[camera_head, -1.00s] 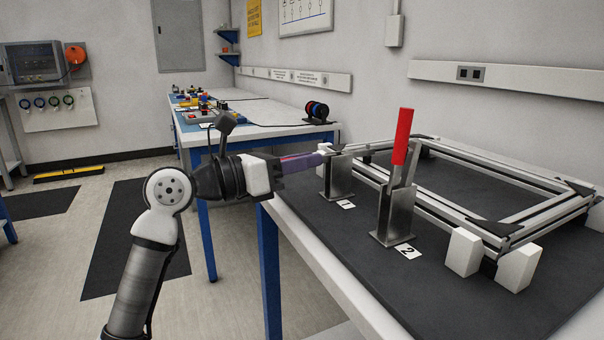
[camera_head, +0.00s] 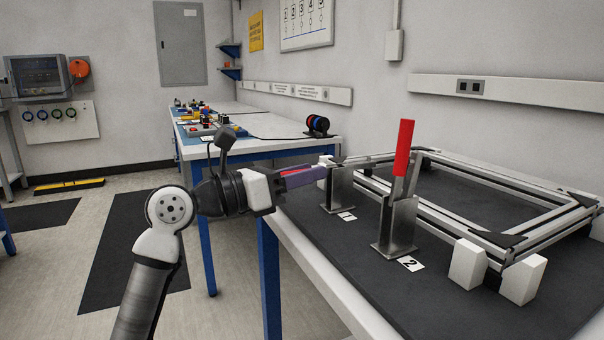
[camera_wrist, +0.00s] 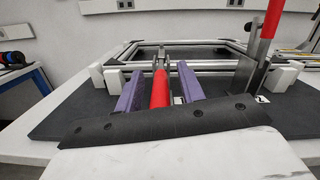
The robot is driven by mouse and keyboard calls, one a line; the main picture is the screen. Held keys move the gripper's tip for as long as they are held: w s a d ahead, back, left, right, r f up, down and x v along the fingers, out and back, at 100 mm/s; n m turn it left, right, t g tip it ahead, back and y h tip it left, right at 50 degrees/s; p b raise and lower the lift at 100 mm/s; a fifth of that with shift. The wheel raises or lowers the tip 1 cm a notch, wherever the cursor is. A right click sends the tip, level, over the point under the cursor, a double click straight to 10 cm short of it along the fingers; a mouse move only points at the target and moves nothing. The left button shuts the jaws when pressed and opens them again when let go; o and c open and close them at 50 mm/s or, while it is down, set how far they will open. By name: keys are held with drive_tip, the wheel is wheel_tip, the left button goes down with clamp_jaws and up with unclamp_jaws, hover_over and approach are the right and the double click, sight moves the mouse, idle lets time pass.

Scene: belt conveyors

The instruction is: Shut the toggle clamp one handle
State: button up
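Toggle clamp one (camera_head: 339,190) is the farther metal clamp, behind a small white label. Its red handle (camera_wrist: 160,88) lies roughly level and points towards my wrist in the wrist view. My gripper (camera_head: 318,174) has two purple fingers (camera_wrist: 131,92), one on each side of this handle. Gaps show between the handle and both fingers, so the gripper is open around it. In the head view a strip of red handle (camera_head: 268,174) shows just above the near finger, and the rest is hidden.
Clamp two (camera_head: 396,228), marked 2, stands nearer with its red handle (camera_head: 403,147) upright. An aluminium frame (camera_head: 470,205) and white blocks (camera_head: 522,279) sit on the dark mat (camera_head: 365,270).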

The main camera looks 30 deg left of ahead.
drive_tip(key=v, duration=1.4)
drive_tip(key=shift+d+r, duration=0.1)
